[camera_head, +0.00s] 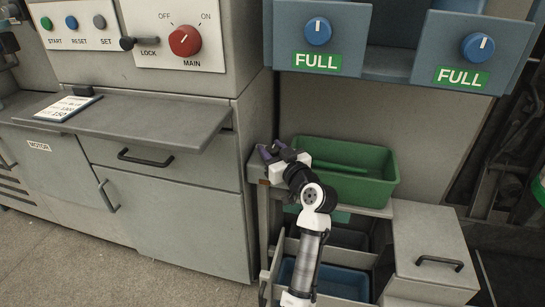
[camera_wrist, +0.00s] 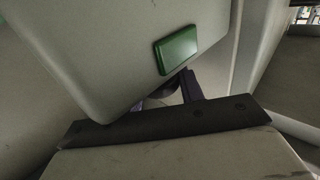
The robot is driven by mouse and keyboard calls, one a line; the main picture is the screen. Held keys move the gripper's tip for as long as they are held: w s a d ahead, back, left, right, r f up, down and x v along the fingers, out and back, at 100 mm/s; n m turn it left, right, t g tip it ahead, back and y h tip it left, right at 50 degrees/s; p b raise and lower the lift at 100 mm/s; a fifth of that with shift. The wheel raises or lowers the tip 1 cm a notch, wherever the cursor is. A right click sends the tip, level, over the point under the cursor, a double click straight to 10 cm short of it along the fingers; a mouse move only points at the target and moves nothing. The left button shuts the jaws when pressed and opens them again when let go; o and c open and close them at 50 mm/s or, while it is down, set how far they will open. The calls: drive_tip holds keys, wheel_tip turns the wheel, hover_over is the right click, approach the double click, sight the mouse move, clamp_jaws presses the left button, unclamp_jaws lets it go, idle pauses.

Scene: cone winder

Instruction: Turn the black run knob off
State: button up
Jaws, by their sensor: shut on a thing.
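My gripper (camera_head: 271,151), with purple fingers, is at the left end of the cart, beside the green bin. In the wrist view, my gripper (camera_wrist: 172,92) is shut on a small dark rounded thing (camera_wrist: 171,89), partly hidden behind a pale grey housing (camera_wrist: 110,50) with a green rectangular patch (camera_wrist: 176,50). I cannot tell for sure that this dark thing is the black run knob, and no run label is readable.
A red MAIN knob (camera_head: 185,41) and two blue knobs (camera_head: 317,31) above FULL labels are on the upper panels. A grey shelf (camera_head: 150,122) juts out at left. The green bin (camera_head: 372,178) stands on the cart. Floor is open at lower left.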

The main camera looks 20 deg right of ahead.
drive_tip(key=shift+f, duration=0.1)
idle(0.4)
drive_tip(key=o, duration=0.9)
drive_tip(key=shift+s, duration=0.1)
